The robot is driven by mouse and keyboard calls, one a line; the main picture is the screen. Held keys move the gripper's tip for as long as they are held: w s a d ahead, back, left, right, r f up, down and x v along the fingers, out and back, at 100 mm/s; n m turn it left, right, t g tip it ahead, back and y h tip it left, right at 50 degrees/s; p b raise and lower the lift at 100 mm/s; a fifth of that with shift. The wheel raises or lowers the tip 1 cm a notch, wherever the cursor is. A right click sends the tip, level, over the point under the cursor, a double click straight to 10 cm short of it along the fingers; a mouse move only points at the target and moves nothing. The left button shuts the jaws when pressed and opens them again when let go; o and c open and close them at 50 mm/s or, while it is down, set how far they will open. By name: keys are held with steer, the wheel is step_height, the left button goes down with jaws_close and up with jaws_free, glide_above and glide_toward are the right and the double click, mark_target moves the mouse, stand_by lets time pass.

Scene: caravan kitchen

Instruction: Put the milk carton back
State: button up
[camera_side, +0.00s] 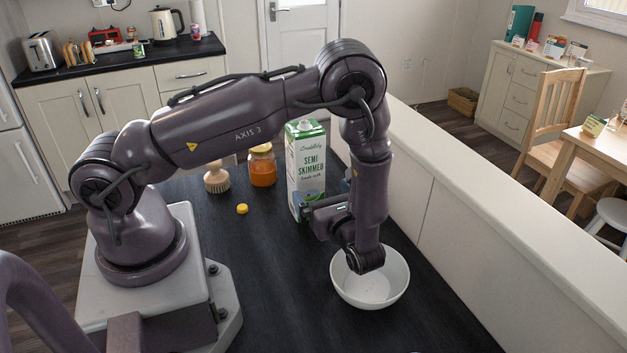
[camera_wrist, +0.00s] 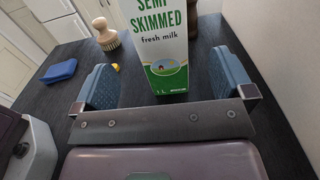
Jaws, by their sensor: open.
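The milk carton (camera_side: 306,165) is white and green, marked semi skimmed. It stands upright on the dark worktop, behind the white bowl (camera_side: 370,283) in the side view. In the wrist view the carton (camera_wrist: 158,45) is ahead of and partly between the open fingers of my gripper (camera_wrist: 170,85).
A jar with orange contents (camera_side: 262,168), a wooden brush (camera_side: 217,178) and a yellow cap (camera_side: 242,208) stand left of the carton. A blue cloth or sponge (camera_wrist: 59,71) lies at left in the wrist view. A pale ledge (camera_side: 470,215) borders the worktop's right side.

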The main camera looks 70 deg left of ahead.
steer(key=s+d+r+n+t+h, duration=0.2)
steer(key=s+d+r+n+h, duration=0.1)
steer(key=r+n+h, duration=0.3)
steer(key=s+d+r+n+t+h, duration=0.1)
steer(key=s+d+r+n+h, duration=0.2)
steer(key=r, duration=0.8)
steer(key=s+d+r+n+t+h, duration=0.2)
steer(key=s+d+r+n+h, duration=0.1)
steer(key=s+r+n+h, duration=0.3)
step_height(320, 180, up, 2)
steer(key=n+h, duration=0.3)
steer(key=shift+s+r+t, duration=0.25)
steer(key=shift+t, duration=0.05)
